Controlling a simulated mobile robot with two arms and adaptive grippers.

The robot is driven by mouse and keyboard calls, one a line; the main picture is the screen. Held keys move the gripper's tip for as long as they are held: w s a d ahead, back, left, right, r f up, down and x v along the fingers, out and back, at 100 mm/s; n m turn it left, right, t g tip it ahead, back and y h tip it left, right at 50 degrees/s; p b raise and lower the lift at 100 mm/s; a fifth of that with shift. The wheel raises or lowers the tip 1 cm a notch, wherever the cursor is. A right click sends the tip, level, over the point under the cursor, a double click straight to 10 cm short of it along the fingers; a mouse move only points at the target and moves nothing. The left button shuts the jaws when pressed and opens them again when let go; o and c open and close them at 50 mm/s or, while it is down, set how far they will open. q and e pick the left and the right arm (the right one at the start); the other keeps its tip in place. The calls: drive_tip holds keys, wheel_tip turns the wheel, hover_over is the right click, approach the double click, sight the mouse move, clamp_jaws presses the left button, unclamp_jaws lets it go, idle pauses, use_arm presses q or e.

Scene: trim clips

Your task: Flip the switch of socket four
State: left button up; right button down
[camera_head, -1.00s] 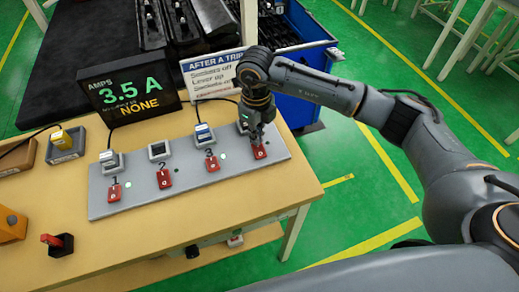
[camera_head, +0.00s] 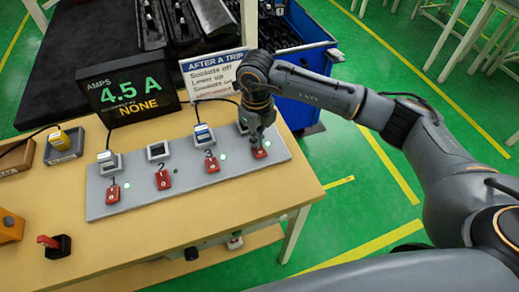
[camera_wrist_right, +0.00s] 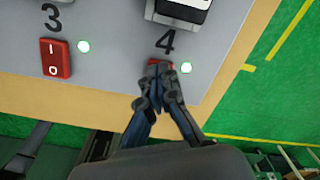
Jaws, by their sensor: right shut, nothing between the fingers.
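The grey socket strip (camera_head: 190,184) lies on the table with red rocker switches in a row. Socket four's red switch (camera_head: 261,153) is at its right end, mostly covered by my right gripper. My right gripper (camera_head: 258,141) points down at this switch, shut and empty. In the right wrist view its closed fingertips (camera_wrist_right: 160,72) are at the switch, which shows only as a red sliver (camera_wrist_right: 158,62) below the number 4. Whether they touch, I cannot tell. A light (camera_wrist_right: 186,67) beside it glows green. My left gripper is out of view.
A display (camera_head: 128,93) reads 4.5 A and NONE. A sign (camera_head: 212,73) headed AFTER A TRIP stands behind the strip. Switch three (camera_head: 212,164) is close by on the left. A red lever on a black base (camera_head: 56,245) is at the table's front left.

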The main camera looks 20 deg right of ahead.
wheel_tip(320, 180, up, 7)
drive_tip(key=p, duration=0.3)
idle(0.4)
drive_tip(key=shift+f, duration=0.1)
idle(0.4)
